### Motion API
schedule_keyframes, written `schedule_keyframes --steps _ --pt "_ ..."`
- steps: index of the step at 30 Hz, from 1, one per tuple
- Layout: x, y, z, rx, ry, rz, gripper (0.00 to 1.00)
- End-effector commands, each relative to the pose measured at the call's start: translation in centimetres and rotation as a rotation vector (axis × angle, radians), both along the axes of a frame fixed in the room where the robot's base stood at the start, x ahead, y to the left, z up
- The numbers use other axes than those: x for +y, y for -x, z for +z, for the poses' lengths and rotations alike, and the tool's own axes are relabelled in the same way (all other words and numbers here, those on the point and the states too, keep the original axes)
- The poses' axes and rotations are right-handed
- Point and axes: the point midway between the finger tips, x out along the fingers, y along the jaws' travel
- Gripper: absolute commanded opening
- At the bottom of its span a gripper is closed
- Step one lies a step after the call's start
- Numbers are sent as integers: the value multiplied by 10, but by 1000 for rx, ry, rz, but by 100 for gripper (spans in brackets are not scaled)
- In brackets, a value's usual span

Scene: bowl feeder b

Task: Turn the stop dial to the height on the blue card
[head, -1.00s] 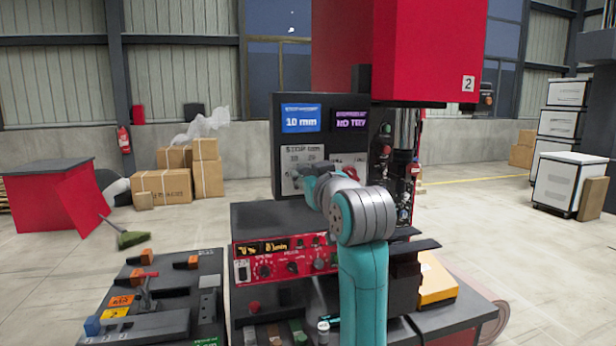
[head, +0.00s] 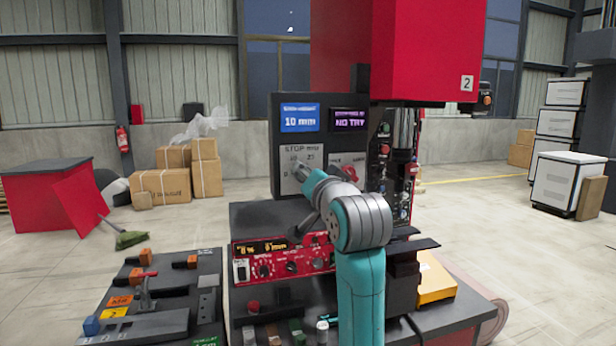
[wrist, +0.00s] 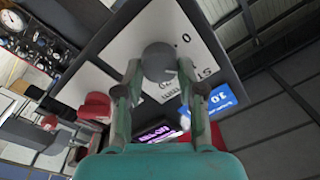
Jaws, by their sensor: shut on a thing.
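The blue card (head: 300,118) reads 10 mm, at the upper left of the dark upright panel. It also shows in the wrist view (wrist: 212,100). Below it is the pale STOP mm plate (head: 313,152). The grey round stop dial (wrist: 158,60) is on this plate in the wrist view, with a printed 0 nearby. My gripper (wrist: 160,73) has a finger on each side of the dial and is shut on it. In the head view my gripper (head: 299,171) reaches the plate and covers part of it. The dial's pointer setting cannot be read.
A purple-lettered display (head: 349,120) is right of the blue card. A red knob (wrist: 96,106) sits beside the plate. Below is a red control box (head: 283,260) with an amber readout. A red machine housing (head: 400,50) hangs above.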

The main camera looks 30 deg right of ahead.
Motion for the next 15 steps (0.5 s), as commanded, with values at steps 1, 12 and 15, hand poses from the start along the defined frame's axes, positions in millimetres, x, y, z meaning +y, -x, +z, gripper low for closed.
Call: schedule_keyframes --steps 1,12,15 --pt "0 0 -1 -5 -23 -1 4" --pt "-1 0 -1 -33 -120 -2 4" --pt "-1 0 -1 -35 -127 -1 4"
